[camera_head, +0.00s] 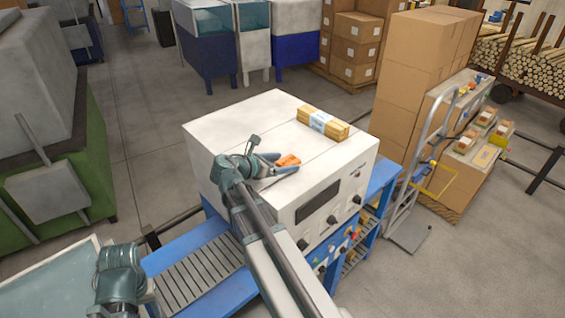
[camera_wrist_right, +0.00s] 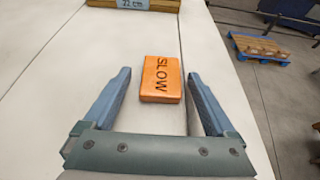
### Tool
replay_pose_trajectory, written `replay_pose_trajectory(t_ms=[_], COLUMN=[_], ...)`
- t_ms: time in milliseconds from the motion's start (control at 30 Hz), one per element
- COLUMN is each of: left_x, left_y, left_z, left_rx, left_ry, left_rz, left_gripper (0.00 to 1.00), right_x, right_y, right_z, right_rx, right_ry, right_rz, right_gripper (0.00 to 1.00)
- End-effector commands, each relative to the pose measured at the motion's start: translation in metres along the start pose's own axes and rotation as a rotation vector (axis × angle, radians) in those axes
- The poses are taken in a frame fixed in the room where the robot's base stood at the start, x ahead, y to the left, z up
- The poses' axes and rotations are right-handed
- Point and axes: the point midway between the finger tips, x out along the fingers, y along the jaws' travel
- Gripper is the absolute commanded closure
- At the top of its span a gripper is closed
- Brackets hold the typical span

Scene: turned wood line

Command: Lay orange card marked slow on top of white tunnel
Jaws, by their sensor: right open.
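The orange card marked SLOW (camera_wrist_right: 161,79) lies flat on the white top of the white tunnel (camera_wrist_right: 50,95). In the head view the card (camera_head: 289,160) is small, on the tunnel's top (camera_head: 240,125) near its middle. My right gripper (camera_wrist_right: 160,95) is open, its two blue fingers on either side of the card's near end, apart from it. In the head view my right gripper (camera_head: 282,163) is low over the tunnel top, beside the card. Part of my left arm shows at the lower left of the head view; its fingertips cannot be made out.
A bundle of wooden sticks with a pale band (camera_head: 323,122) lies on the tunnel top beyond the card. A blue roller conveyor (camera_head: 200,268) runs into the tunnel. Stacked cardboard boxes (camera_head: 415,75) and a hand truck (camera_head: 408,235) stand at the right.

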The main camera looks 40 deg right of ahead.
Motion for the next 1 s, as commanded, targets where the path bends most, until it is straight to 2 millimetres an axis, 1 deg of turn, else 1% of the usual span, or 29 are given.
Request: replay_pose_trajectory(t_ms=[67,167,500,633,800,1000], left_x=[-0.004,-0.010,-0.037,-0.044,-0.048,-0.049], left_y=[0.000,-0.001,-0.004,-0.004,-0.004,-0.004], left_z=[0.000,0.001,0.003,0.003,0.003,0.003], left_rx=[0.000,0.001,0.003,0.004,0.001,0.001], left_ry=[0.000,0.000,-0.002,-0.002,-0.002,-0.002], left_rz=[0.000,0.000,0.000,0.000,0.000,0.000], left_gripper=[0.53,0.53,0.53,0.53,0.53,0.53], right_x=[-0.002,-0.013,-0.083,-0.103,-0.118,-0.121], right_y=[0.000,0.000,0.000,0.000,0.000,0.000], right_z=[0.004,0.005,0.006,0.005,0.004,0.003], right_rx=[0.000,-0.001,-0.002,-0.001,-0.001,0.000], right_ry=[0.000,0.000,0.000,0.000,0.000,0.000], right_rz=[0.000,0.002,0.004,0.003,0.002,-0.001], right_gripper=[0.09,0.09,0.09,0.09,0.09,0.09])
